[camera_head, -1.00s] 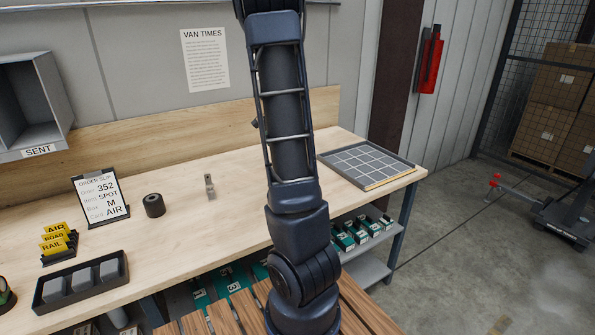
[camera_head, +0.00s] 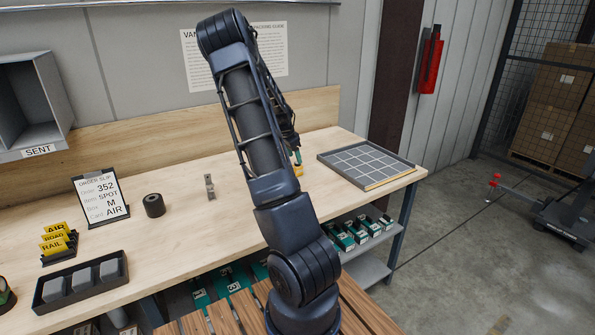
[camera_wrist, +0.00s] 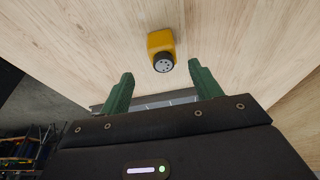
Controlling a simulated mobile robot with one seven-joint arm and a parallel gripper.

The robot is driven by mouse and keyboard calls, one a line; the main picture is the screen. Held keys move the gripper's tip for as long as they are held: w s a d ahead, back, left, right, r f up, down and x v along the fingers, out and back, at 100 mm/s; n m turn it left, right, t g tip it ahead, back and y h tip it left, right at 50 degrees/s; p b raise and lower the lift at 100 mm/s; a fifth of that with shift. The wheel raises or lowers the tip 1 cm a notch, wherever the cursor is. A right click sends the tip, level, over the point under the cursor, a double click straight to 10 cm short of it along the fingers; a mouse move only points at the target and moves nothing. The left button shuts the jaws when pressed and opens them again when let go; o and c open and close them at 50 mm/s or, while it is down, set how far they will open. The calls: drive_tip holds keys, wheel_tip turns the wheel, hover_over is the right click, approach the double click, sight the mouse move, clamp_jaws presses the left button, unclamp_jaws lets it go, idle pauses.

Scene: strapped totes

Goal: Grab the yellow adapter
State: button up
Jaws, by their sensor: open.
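The yellow adapter (camera_wrist: 160,42) lies on the wooden bench top in the wrist view, its dark round socket face with small holes turned toward my gripper. In the head view a small part of the yellow adapter (camera_head: 298,170) shows just right of my arm, near the grey grid tray. My gripper (camera_wrist: 160,84) is open and empty, its two green fingers apart, with the adapter ahead of the gap and not touched. In the head view my arm hides most of my gripper; a green fingertip (camera_head: 299,157) shows just above the adapter.
The grey grid tray (camera_head: 374,156) is right of the adapter at the bench's right end. A small metal piece (camera_head: 210,188), a dark roll (camera_head: 154,205) and an order slip stand (camera_head: 101,197) are to the left. The bench top (camera_head: 180,240) between is mostly clear.

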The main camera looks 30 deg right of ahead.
sight(298, 166)
drive_tip(key=shift+x, duration=3.9)
drive_tip(key=shift+w+d+r, duration=0.1)
drive_tip(key=shift+w+d, duration=0.05)
drive_tip(key=shift+w, duration=0.05)
drive_tip(key=c, duration=1.1)
drive_tip(key=shift+r, duration=0.1)
